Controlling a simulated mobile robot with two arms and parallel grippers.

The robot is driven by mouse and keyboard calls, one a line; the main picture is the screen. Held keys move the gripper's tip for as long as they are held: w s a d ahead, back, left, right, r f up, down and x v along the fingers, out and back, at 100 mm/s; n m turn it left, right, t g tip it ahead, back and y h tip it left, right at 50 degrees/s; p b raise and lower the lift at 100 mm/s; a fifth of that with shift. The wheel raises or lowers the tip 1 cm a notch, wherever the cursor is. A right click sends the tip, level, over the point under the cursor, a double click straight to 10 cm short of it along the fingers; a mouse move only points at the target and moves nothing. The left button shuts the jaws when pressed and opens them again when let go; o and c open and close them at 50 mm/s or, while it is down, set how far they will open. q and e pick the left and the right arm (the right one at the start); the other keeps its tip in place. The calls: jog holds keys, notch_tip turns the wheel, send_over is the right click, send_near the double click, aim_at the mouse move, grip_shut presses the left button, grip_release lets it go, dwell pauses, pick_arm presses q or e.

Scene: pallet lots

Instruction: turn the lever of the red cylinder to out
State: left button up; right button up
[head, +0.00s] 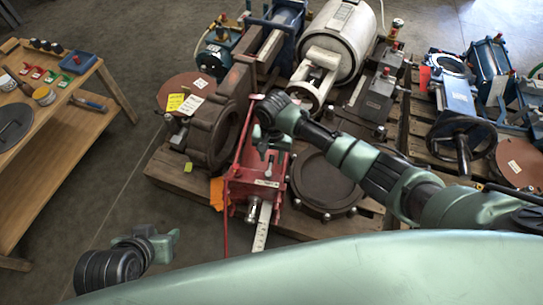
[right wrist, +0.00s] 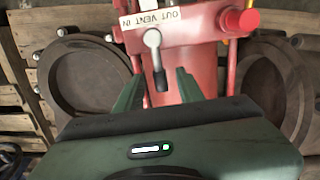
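The red cylinder (head: 238,188) lies among the equipment on the pallet in the middle of the head view. In the right wrist view its red body (right wrist: 195,60) fills the top centre. A white label (right wrist: 150,22) there carries the words OUT, VENT and IN. The grey lever (right wrist: 154,55) pivots just below the label, and its dark handle points down the picture, away from the label. My right gripper (right wrist: 158,92) is open, with one finger on each side of the handle and gaps visible. It also shows over the cylinder in the head view (head: 266,150). My left gripper (head: 172,245) hangs over the floor; its opening is unclear.
A red knob (right wrist: 241,20) stands right of the lever. Dark round flanges (head: 325,187) lie beside the cylinder. A white tank (head: 340,40) and blue machines stand behind. A wooden bench (head: 60,125) with small items is at left. Open floor lies between bench and pallet.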

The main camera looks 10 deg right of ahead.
jog(key=shift+c, duration=0.4)
grip_shut()
dwell(1.0)
